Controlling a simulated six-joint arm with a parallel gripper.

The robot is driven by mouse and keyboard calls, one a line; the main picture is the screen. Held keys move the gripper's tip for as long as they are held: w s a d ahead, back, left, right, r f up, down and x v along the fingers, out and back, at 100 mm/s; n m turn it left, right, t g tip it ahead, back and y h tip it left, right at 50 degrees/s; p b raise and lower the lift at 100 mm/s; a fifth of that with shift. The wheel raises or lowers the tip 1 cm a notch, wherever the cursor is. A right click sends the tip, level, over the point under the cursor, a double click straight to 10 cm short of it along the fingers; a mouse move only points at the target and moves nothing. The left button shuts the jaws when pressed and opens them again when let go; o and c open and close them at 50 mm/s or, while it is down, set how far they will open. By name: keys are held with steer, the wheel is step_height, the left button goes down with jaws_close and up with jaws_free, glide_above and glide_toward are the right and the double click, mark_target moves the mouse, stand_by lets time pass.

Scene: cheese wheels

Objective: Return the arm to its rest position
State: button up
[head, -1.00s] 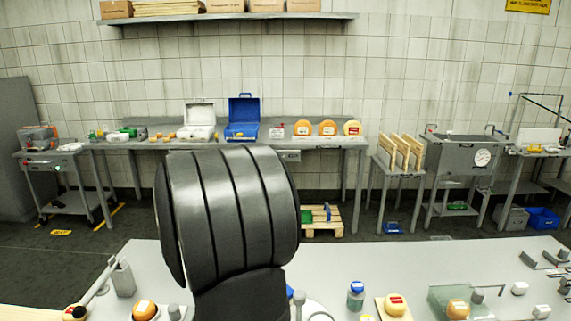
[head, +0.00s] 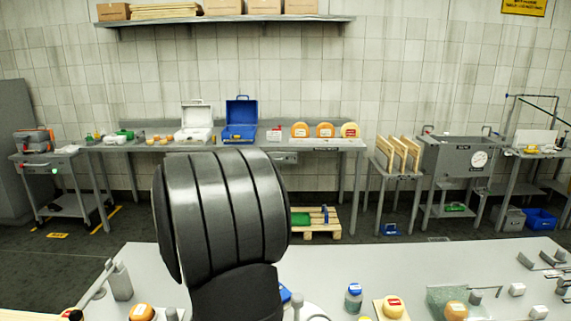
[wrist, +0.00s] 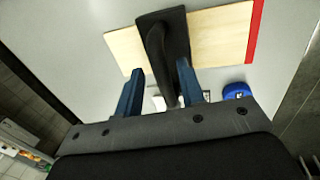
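My gripper (wrist: 160,72) shows in the wrist view, with its two blue fingers standing apart. Nothing is seen clamped between them. Beyond the fingers, a black handle-like piece (wrist: 157,50) lies over a pale wooden board (wrist: 222,38) with a red edge. I cannot tell whether the fingers touch the black piece, but they look apart from it. In the head view my black arm link fills the middle foreground, and the fingers are hidden.
The near grey table (head: 240,257) holds an orange cheese wheel (head: 142,312), another on a board (head: 393,304), a blue-capped jar (head: 354,296) and a glass plate (head: 437,297). A back bench (head: 340,143) carries cases and cheese wheels.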

steer(key=shift+f, duration=0.75)
step_height(320, 180, up, 12)
steer(key=s, duration=0.2)
steer(key=f, duration=0.4)
steer(key=w+f, duration=0.1)
steer(key=f, duration=0.3)
steer(key=w+f, duration=0.1)
steer(key=f, duration=0.2)
steer(key=shift+f, duration=0.4)
steer(key=shift+w+r, duration=0.1)
steer(key=shift+r, duration=0.15)
step_height(320, 180, up, 4)
steer(key=shift+f, duration=0.2)
steer(key=s+d+r, duration=0.2)
steer(key=d+r, duration=0.5)
steer(key=d, duration=0.5)
steer(key=w+a, duration=0.3)
steer(key=a, duration=1.3)
steer(key=w+a, duration=0.3)
steer(key=a, duration=1.4)
steer(key=shift+w+a+r, duration=0.25)
steer(key=shift+w+a, duration=0.05)
steer(key=shift+w, duration=0.1)
